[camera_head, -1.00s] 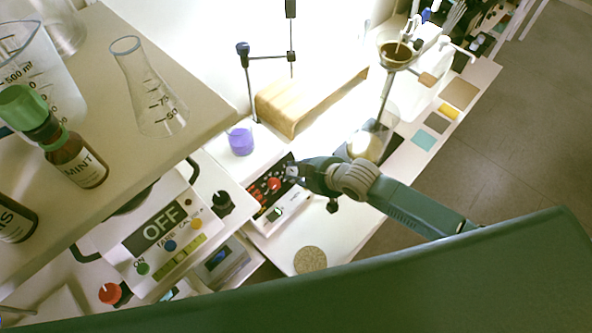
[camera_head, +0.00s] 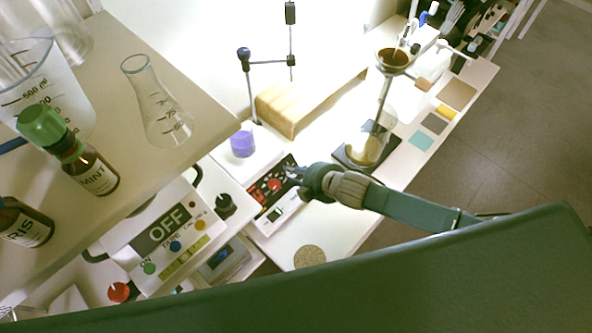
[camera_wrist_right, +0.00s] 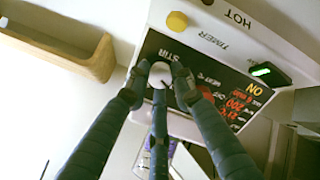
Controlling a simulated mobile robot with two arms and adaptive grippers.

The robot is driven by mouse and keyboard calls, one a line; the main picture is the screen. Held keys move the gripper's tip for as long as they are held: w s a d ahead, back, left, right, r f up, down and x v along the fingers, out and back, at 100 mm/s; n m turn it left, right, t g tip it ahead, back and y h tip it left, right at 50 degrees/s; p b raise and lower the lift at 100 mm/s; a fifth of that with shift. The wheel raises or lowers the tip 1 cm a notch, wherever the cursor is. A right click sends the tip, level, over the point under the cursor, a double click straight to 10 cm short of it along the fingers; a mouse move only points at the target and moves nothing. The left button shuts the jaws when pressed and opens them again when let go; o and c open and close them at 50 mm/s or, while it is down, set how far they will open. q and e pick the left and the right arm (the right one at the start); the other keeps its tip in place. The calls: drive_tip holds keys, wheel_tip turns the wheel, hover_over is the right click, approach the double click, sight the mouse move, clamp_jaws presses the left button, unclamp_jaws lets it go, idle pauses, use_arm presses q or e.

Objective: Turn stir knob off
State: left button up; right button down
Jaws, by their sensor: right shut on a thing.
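The stir knob (camera_wrist_right: 161,75) is a round pale grey knob beside the word STIR in the right wrist view. It sits on the black control panel (camera_wrist_right: 210,76) of a white hotplate unit, which shows upside down there. My right gripper (camera_wrist_right: 158,80) is shut on the stir knob, with fingers on both sides of it and a third finger below. My left gripper is not in view.
A shelf with bottles (camera_head: 92,172) overhangs the left.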

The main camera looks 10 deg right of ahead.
drive_tip(key=n, duration=0.3)
drive_tip(key=n+p, duration=0.1)
drive_tip(key=shift+a+r, duration=0.1)
drive_tip(key=shift+a, duration=0.15)
drive_tip(key=shift+s+n+t+p, duration=0.15)
drive_tip(key=shift+n+t+p, duration=0.15)
drive_tip(key=shift+n, duration=1.3)
drive_tip(key=shift+s+f, duration=0.1)
drive_tip(key=shift+f, duration=0.1)
drive_tip(key=c, duration=1.5)
unclamp_jaws()
drive_tip(key=shift+d+r, duration=0.1)
drive_tip(key=shift+d, duration=0.05)
drive_tip(key=v, duration=1.2)
drive_tip(key=shift+s+f, duration=0.1)
drive_tip(key=shift+f, duration=0.1)
